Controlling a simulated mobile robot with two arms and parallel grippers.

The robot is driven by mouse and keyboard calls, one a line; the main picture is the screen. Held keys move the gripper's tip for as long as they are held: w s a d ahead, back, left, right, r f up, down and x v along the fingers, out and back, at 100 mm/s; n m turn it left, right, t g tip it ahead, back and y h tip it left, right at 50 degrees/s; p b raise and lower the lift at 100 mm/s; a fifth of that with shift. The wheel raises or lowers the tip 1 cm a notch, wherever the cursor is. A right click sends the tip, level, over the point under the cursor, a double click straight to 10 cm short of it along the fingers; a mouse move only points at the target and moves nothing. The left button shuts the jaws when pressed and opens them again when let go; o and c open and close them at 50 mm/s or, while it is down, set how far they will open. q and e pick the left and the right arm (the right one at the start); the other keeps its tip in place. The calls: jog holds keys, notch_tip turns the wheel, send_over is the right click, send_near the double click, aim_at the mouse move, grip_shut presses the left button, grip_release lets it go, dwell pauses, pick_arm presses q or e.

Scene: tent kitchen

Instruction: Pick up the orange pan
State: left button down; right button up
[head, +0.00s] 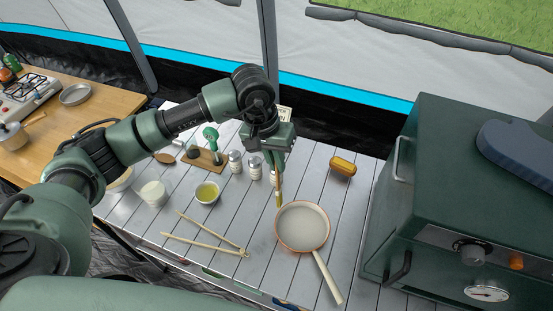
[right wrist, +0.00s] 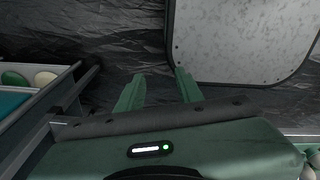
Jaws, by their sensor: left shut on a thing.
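The orange pan (head: 302,228) lies on the slatted grey table. It has a copper-orange rim, a pale inside and a cream handle pointing to the lower right. My left gripper (head: 275,168) is just behind the pan, pointing down, and shut on a slim brush (head: 279,198) with a yellowish lower end. The brush hangs by the pan's far left rim; I cannot tell whether they touch. My right gripper (right wrist: 160,82) is open and empty in the right wrist view, with its two green fingers apart. The pan is not in that view.
Tongs (head: 205,240), an oil bowl (head: 207,192), a white cup (head: 154,192) and shakers (head: 236,162) stand left of the pan. A yellow-orange dish (head: 343,166) lies behind it. A large green oven (head: 455,200) blocks the right side.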

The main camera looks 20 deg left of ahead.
jog(key=shift+o, duration=0.6)
jog(key=shift+d, duration=0.2)
jog(key=m+t+y, duration=0.8)
jog(key=m+t, duration=0.5)
jog(key=m, duration=0.3)
send_near(335, 291)
jog(key=w, duration=0.1)
jog(key=w+a+f, duration=0.1)
jog(key=w, duration=0.2)
jog(key=shift+w+a+f, duration=0.1)
jog(key=shift+a+f, duration=0.15)
jog(key=shift+f, duration=0.1)
jog(key=shift+s+a+x, duration=0.1)
jog(key=shift+a+x, duration=0.1)
jog(key=shift+x, duration=1.25)
jog(key=shift+s+a+x, duration=0.1)
jog(key=shift+a+x, duration=0.1)
jog(key=shift+x, duration=1.25)
jog(key=shift+s, duration=0.1)
grip_shut()
